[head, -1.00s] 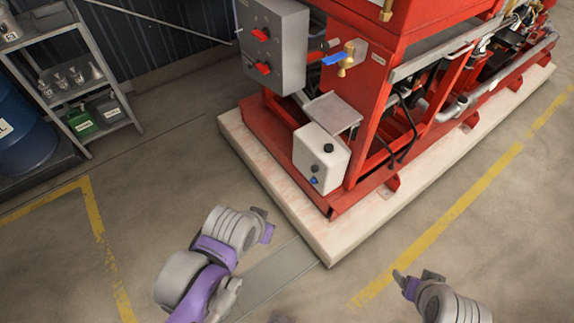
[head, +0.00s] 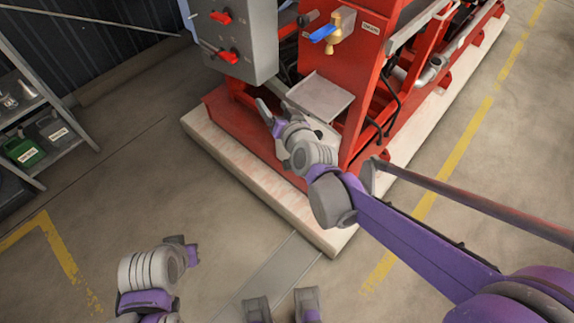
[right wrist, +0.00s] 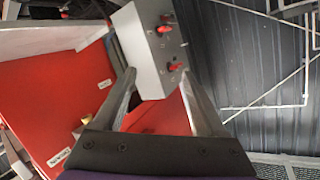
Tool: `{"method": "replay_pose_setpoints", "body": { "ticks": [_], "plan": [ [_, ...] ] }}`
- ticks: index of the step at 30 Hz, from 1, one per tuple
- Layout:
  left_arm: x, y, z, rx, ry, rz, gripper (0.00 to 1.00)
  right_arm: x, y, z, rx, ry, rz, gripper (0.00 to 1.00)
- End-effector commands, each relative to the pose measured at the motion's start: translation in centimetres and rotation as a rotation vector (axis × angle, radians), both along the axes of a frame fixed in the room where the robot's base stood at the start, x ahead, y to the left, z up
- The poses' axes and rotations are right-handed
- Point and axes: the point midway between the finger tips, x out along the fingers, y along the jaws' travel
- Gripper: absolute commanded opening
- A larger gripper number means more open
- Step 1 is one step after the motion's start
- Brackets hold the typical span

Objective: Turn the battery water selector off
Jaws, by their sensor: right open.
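A grey control box (head: 240,38) on the red pump frame carries two red selector handles, an upper one (head: 221,17) and a lower one (head: 229,56). Their labels are too small to read, so I cannot tell which is the battery water selector. My right gripper (head: 276,108) is open and empty, below and to the right of the box. In the right wrist view the box (right wrist: 142,50) shows beyond the open fingers (right wrist: 158,76), with both red handles apart from them. My left gripper (head: 185,250) is low over the floor at left, its jaws unclear.
A brass valve with a blue handle (head: 323,33) sits right of the box. A grey tray (head: 320,98) is just right of my right gripper. The frame stands on a pale plinth (head: 225,150). A shelf (head: 40,125) stands at left; floor between is clear.

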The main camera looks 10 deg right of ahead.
Motion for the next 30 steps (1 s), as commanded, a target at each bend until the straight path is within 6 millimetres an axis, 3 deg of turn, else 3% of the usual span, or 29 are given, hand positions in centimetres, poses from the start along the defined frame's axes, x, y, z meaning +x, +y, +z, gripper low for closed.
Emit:
{"method": "replay_pose_setpoints", "body": {
  "ticks": [1,6,11,13,17,21,24,27,30],
  "plan": [
    [-0.1,0.0,-1.5,0.000,0.005,0.000,0.00,2.2,0.8,-1.2,0.046,-0.059,-0.031,0.73],
    [-0.3,0.0,-4.1,0.000,0.013,0.000,0.00,7.6,1.4,-4.3,0.192,-0.248,-0.191,0.73],
    [-0.3,0.0,-6.8,0.000,0.022,0.000,0.00,10.4,1.0,-10.3,0.310,-0.375,-0.389,0.73],
    [-0.3,0.0,-8.0,0.000,0.026,0.000,0.00,10.8,0.6,-14.0,0.354,-0.415,-0.487,0.73],
    [-0.1,0.0,-10.4,0.000,0.034,0.000,0.00,10.1,-0.3,-22.2,0.416,-0.462,-0.690,0.73],
    [0.0,0.0,-12.6,0.000,0.042,0.000,0.00,7.5,-1.0,-31.7,0.450,-0.472,-0.906,0.73],
    [0.1,0.0,-13.7,0.000,0.046,0.000,0.00,5.2,-1.4,-37.3,0.456,-0.464,-1.032,0.73],
    [0.2,0.0,-14.4,0.000,0.048,0.000,0.00,3.4,-1.6,-41.0,0.452,-0.453,-1.118,0.73],
    [0.3,0.0,-14.7,0.000,0.049,0.000,0.00,2.3,-1.8,-42.7,0.449,-0.448,-1.163,0.73]
  ]
}}
